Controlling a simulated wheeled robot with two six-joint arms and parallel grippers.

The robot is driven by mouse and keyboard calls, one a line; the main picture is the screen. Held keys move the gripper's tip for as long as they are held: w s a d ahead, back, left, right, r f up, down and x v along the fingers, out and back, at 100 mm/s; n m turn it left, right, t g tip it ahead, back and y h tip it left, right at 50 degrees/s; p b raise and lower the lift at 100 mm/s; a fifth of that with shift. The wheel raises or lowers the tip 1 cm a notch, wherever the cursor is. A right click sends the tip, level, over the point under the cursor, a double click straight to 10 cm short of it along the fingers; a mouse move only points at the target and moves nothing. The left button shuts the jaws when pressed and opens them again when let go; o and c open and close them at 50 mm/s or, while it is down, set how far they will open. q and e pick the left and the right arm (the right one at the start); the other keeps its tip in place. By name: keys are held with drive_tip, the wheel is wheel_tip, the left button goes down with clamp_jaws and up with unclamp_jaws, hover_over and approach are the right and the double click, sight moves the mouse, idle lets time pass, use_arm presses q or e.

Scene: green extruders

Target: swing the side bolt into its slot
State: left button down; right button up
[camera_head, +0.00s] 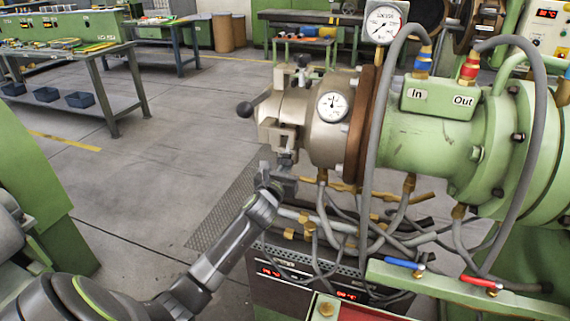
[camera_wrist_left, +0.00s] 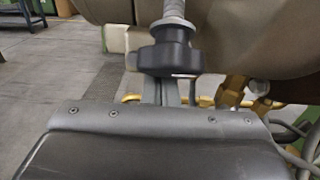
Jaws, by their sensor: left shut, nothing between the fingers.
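The side bolt shows in the left wrist view as a grey threaded rod with a black knob (camera_wrist_left: 168,52), hanging roughly upright with the knob at the bottom. In the head view the bolt (camera_head: 286,159) is small, below a bracket (camera_head: 283,136) on the near side of the metal extruder head (camera_head: 322,125). My left gripper (camera_head: 284,180) is just below it, fingers shut and empty. In the left wrist view the gripper's fingers (camera_wrist_left: 168,92) reach up right behind the knob; I cannot tell whether they touch it. The slot cannot be made out clearly. My right gripper is out of view.
A black ball handle (camera_head: 244,110) sticks out left of the head. Hoses and brass fittings (camera_head: 322,180) hang below and to the right. A control box (camera_head: 300,285) stands under them. The floor (camera_head: 150,170) to the left is open, up to a workbench (camera_head: 110,55).

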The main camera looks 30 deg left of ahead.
sight(286, 161)
use_arm(q)
drive_tip(key=shift+s+d+r+t+p, duration=0.1)
drive_tip(key=shift+d+r+t+p, duration=0.05)
drive_tip(key=shift+r, duration=0.5)
drive_tip(key=shift+d+r+t+p, duration=0.1)
drive_tip(key=shift+r+t+p, duration=0.05)
drive_tip(key=shift+r, duration=0.45)
drive_tip(key=shift+s, duration=0.1)
drive_tip(key=shift+d+f, duration=0.15)
drive_tip(key=shift+d, duration=0.05)
drive_tip(key=shift+s+a+p, duration=0.1)
drive_tip(key=shift+p, duration=0.3)
drive_tip(key=shift+s+r+p, duration=0.3)
drive_tip(key=shift+r+p, duration=0.05)
drive_tip(key=shift+p, duration=0.25)
